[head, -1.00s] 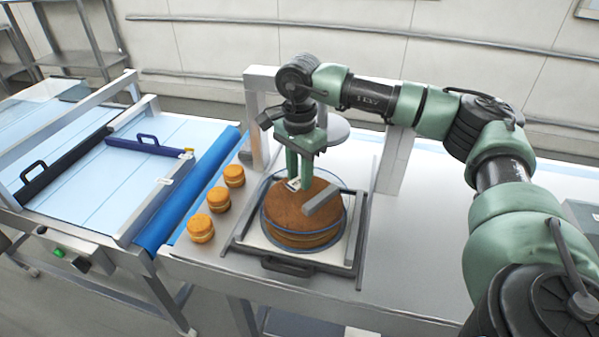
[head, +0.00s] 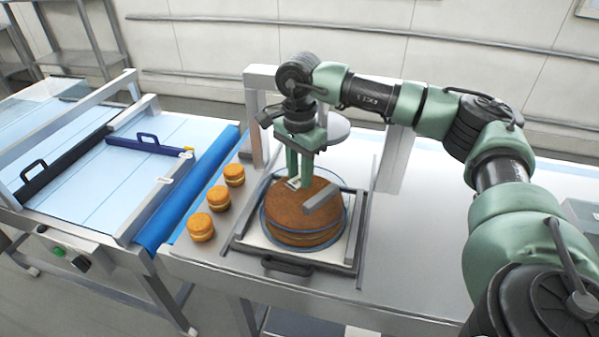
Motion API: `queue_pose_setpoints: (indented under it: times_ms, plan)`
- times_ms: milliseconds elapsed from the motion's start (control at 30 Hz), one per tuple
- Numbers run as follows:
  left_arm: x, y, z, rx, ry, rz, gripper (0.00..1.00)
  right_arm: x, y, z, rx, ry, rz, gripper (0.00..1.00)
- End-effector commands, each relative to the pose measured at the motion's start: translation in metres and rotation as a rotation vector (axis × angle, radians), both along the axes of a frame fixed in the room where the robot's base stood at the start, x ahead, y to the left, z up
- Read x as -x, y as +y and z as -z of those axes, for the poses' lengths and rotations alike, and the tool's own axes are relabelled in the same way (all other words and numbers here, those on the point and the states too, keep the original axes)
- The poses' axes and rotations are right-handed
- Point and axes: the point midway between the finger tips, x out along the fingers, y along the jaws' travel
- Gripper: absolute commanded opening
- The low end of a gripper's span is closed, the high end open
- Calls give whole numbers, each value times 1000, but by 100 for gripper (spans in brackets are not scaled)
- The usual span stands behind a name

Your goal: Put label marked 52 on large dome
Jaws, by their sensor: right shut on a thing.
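The large dome (head: 292,218) is clear with a blue rim and covers a brown layered cake on a tray (head: 345,258). A grey bar-like handle (head: 322,201) shows on its top. My right gripper (head: 299,184) points down at the dome's upper left side. It is shut on a small white label (head: 293,183), which is at or very near the dome; I cannot tell if they touch. The number on the label is too small to read. My left gripper is not in view.
Several small filled rounds (head: 218,198) stand in a row left of the tray. A grey post frame (head: 257,130) and a round pale disc (head: 333,127) are behind the dome. A blue roller (head: 187,205) and a machine lie left. The table's right side is clear.

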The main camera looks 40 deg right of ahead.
Motion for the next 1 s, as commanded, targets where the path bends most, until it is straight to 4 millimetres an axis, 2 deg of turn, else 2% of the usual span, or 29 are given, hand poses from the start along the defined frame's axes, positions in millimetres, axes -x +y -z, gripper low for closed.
queue_pose_setpoints:
  times_ms: [500,533,600,633,800,867,900,1000]
  plan:
    - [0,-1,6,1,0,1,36,0,0,7,0,0,0,14]
    - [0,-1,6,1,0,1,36,0,0,7,0,0,0,31]
    - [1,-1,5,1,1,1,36,0,0,6,0,0,0,50]
    - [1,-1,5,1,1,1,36,0,0,6,0,0,0,54]
    - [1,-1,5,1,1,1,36,0,0,6,0,0,0,54]
    - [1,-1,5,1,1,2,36,0,0,6,0,1,0,71]
    - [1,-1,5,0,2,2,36,0,0,6,0,1,0,76]
    - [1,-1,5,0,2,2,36,0,0,6,0,1,0,76]
